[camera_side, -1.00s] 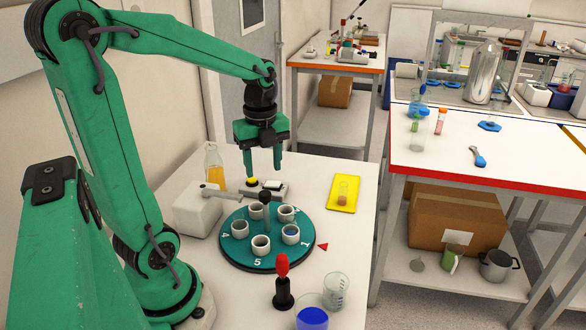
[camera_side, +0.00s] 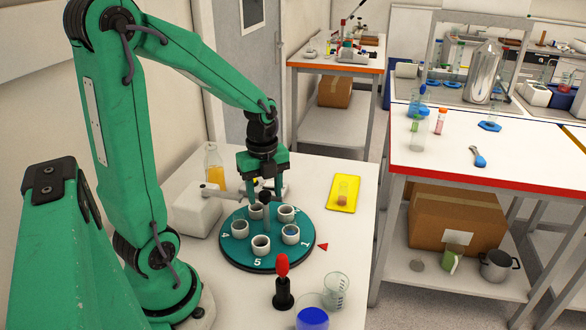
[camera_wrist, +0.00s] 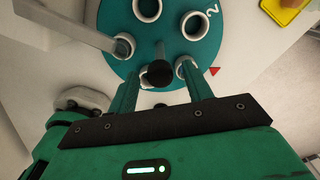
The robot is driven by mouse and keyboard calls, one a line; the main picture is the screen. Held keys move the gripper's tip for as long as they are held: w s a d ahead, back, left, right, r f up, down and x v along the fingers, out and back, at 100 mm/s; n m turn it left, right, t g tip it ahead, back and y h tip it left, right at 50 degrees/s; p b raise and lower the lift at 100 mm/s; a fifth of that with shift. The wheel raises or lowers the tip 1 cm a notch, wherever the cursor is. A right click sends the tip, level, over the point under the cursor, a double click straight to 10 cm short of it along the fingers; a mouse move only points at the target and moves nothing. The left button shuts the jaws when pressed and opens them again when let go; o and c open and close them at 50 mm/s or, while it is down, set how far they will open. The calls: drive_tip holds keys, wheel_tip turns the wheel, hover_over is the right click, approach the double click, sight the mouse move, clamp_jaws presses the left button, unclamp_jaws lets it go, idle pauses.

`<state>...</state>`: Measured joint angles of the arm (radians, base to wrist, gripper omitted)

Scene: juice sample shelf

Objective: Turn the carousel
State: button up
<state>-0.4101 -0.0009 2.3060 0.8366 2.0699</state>
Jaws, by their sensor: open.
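The carousel (camera_side: 281,256) is a round teal disc with several white cup holders, numbers near its rim and a black knob (camera_wrist: 160,74) on a central post. A red triangle (camera_side: 322,246) lies on the bench at its right edge; it also shows in the wrist view (camera_wrist: 215,71). My gripper (camera_side: 265,195) is open over the carousel's middle. In the wrist view its two green fingers (camera_wrist: 162,84) stand on either side of the knob, with a gap visible. I cannot tell whether the fingertips reach down level with the knob.
A white box (camera_side: 195,214) with a rod stands left of the carousel, beside an orange bottle (camera_side: 214,170). A yellow mat (camera_side: 345,206) holds a small vial. A red-topped black tool (camera_side: 283,290), a clear beaker (camera_side: 336,291) and a blue-filled beaker (camera_side: 312,317) stand in front.

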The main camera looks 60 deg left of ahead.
clamp_jaws()
drive_tip(key=shift+m, duration=2.4)
unclamp_jaws()
